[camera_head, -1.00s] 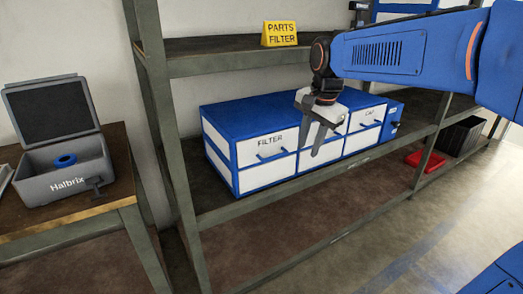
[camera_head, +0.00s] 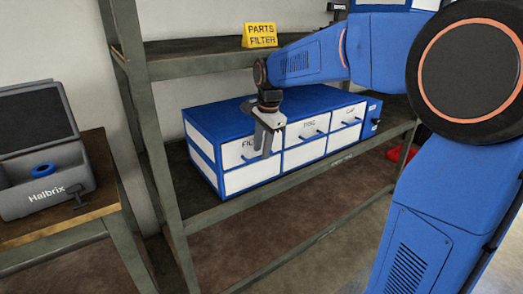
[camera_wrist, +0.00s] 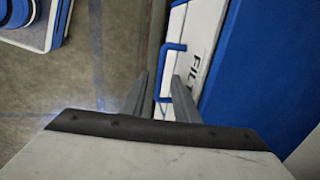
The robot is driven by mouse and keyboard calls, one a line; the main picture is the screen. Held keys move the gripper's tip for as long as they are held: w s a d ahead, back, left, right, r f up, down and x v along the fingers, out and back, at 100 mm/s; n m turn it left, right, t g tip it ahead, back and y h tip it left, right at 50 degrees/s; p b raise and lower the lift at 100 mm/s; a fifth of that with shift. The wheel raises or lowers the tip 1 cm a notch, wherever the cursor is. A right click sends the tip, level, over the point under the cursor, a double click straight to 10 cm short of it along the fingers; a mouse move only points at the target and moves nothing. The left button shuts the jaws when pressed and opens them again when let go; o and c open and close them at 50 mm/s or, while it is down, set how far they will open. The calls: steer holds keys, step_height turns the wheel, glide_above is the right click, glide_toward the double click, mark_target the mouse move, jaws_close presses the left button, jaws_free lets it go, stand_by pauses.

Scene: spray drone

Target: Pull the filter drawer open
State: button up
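The filter drawer (camera_head: 237,149) is the white upper-left front of the blue cabinet (camera_head: 217,117) on the middle shelf. My gripper hides part of its label, and the drawer looks shut. Its blue handle (camera_head: 249,157) is partly behind my gripper (camera_head: 263,153), which points down in front of the drawer. In the wrist view, my gripper (camera_wrist: 160,76) is open, with a gap between its two grey fingers.
The disc drawer (camera_head: 293,134) and cap drawer (camera_head: 349,113) sit to the right. A yellow sign (camera_head: 260,36) stands on the upper shelf. A grey open case (camera_head: 45,185) with a blue ring sits on a table at left. The floor before the shelf looks clear.

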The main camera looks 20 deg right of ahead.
steer(key=shift+w+f, duration=0.1)
steer(key=shift+f, duration=0.45)
jaws_close()
steer(key=s+d, duration=0.2)
steer(key=s, duration=0.6)
steer(key=s+d, duration=0.3)
steer(key=s, duration=0.5)
steer(key=shift+s+d, duration=0.25)
steer(key=shift+s, duration=0.15)
